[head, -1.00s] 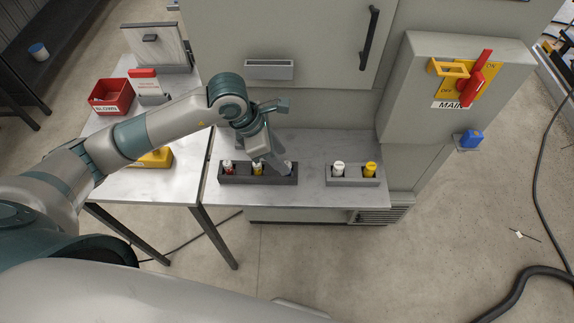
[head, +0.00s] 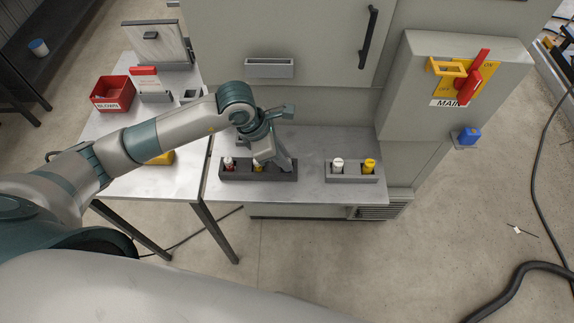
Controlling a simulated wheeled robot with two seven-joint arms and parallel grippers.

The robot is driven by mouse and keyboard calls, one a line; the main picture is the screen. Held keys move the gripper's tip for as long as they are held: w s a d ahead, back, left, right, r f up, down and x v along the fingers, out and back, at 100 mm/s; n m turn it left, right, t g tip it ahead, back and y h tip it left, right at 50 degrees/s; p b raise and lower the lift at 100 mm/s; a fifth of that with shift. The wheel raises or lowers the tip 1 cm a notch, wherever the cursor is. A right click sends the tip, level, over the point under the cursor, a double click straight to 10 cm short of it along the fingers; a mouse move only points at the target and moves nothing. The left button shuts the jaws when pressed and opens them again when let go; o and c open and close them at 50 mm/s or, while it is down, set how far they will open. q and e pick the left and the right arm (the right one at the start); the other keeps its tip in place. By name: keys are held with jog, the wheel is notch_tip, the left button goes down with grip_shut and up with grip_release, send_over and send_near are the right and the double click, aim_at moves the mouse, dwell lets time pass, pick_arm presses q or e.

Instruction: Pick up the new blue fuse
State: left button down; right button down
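My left gripper (head: 284,164) points down over the right end of a dark grey fuse rack (head: 240,177). Its fingers cover the rack's right slot, and I cannot tell whether they are open or shut. No blue fuse shows clearly; anything in that slot is hidden behind the fingers. In the same rack, a white and red fuse (head: 229,164) stands at the left and a yellow fuse (head: 258,168) in the middle, partly covered by the gripper. My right gripper is not in view.
A second rack (head: 352,179) holds a white fuse (head: 338,166) and a yellow fuse (head: 369,166). A red bin (head: 112,93) stands on the left table. The main switch (head: 470,80) and a blue block (head: 469,136) are at the right. The cabinet wall is close behind.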

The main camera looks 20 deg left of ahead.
pick_arm(q)
jog(key=shift+r, duration=0.15)
jog(key=shift+w+r+b, duration=0.1)
jog(key=shift+r+b, duration=0.45)
jog(key=shift+b, duration=0.05)
jog(key=s+d+r+b, duration=0.2)
jog(key=s+d+r, duration=0.4)
jog(key=s+r, duration=0.3)
jog(key=shift+s+d+r, duration=0.3)
jog(key=shift+s+r, duration=0.05)
jog(key=shift+s, duration=0.05)
jog(key=shift+f, duration=0.15)
